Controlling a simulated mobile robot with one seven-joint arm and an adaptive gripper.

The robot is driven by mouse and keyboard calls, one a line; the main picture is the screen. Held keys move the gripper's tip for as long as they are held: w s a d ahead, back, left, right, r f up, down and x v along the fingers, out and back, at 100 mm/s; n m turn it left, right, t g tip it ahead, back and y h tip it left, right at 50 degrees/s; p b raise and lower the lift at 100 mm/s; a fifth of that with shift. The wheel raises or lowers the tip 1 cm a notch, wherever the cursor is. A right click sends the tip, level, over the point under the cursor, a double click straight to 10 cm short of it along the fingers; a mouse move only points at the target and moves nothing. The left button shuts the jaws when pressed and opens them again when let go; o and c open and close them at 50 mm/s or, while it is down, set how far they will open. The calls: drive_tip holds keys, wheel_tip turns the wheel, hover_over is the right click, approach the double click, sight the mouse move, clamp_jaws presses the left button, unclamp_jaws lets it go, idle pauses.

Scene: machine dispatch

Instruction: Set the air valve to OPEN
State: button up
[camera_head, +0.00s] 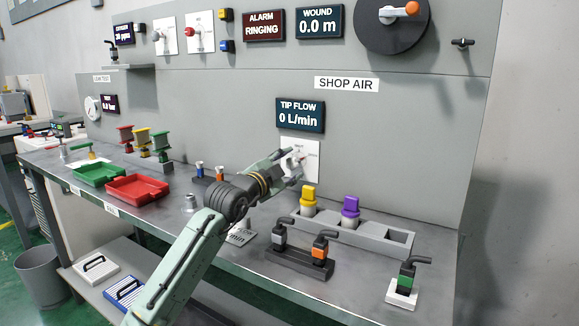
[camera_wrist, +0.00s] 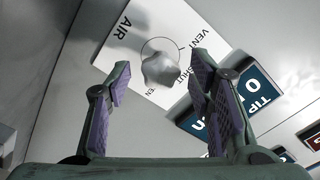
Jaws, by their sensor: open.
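The air valve is a white plate (camera_wrist: 125,60) marked AIR, with a pale knob (camera_wrist: 160,70) at its middle. VENT, SHUT and a partly hidden word ending in EN stand around the knob. I cannot tell which mark the knob points to. In the head view the valve plate (camera_head: 313,150) is on the grey wall panel under the TIP FLOW display, partly hidden by my gripper (camera_head: 291,160). In the wrist view my gripper (camera_wrist: 158,68) is open, its purple-padded fingers on either side of the knob, with visible gaps to it.
The TIP FLOW display (camera_head: 300,115) reads 0 L/min, just above the valve. Below on the bench stand a grey holder (camera_head: 399,241) with yellow- and purple-topped pieces and a dark rack (camera_head: 300,262) of tools. Red (camera_head: 138,190) and green (camera_head: 98,174) trays lie to the left.

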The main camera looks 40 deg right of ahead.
drive_tip(key=v, duration=1.1)
drive_tip(key=shift+s+a, duration=0.15)
drive_tip(key=shift+a, duration=0.1)
